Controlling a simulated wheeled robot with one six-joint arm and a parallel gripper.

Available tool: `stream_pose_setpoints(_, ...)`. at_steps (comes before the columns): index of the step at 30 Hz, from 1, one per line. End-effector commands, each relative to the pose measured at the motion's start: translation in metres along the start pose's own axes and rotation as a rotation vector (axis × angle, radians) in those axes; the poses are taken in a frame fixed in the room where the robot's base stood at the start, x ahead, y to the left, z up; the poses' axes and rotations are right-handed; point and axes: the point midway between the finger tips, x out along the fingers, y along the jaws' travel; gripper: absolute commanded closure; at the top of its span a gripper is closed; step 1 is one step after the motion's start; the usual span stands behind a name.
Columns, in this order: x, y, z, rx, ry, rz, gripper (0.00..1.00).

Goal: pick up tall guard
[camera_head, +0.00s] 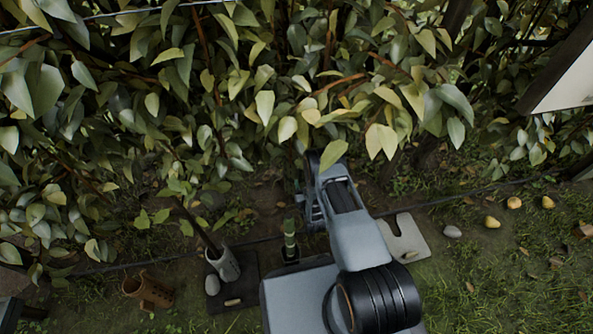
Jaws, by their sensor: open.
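A slim green upright piece (290,240), perhaps the tall guard, stands on a small dark base just left of my arm. A grey tube-like guard (225,265) stands tilted around a thin stem on a dark mat (241,294). A brown, notched guard (148,289) lies at the lower left. I cannot tell for sure which is the tall guard. My gripper (312,212) is partly hidden by my arm, close to the right of the green piece. It is open, and nothing shows in it.
Dense leaves of the hedge (250,80) hang over the back. A grey slotted plate (405,238) lies right of my arm. A dark line (470,192) runs across the ground. Yellow pears (492,222) and a grey stone (453,232) lie at the right. Grass at the lower right is mostly clear.

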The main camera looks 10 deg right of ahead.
Motion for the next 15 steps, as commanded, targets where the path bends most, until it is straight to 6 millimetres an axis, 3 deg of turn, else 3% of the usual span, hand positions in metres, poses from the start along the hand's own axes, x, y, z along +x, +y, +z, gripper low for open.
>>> stream_pose_setpoints(15,0.051,-0.001,0.004,0.0,0.002,-0.001,0.55)
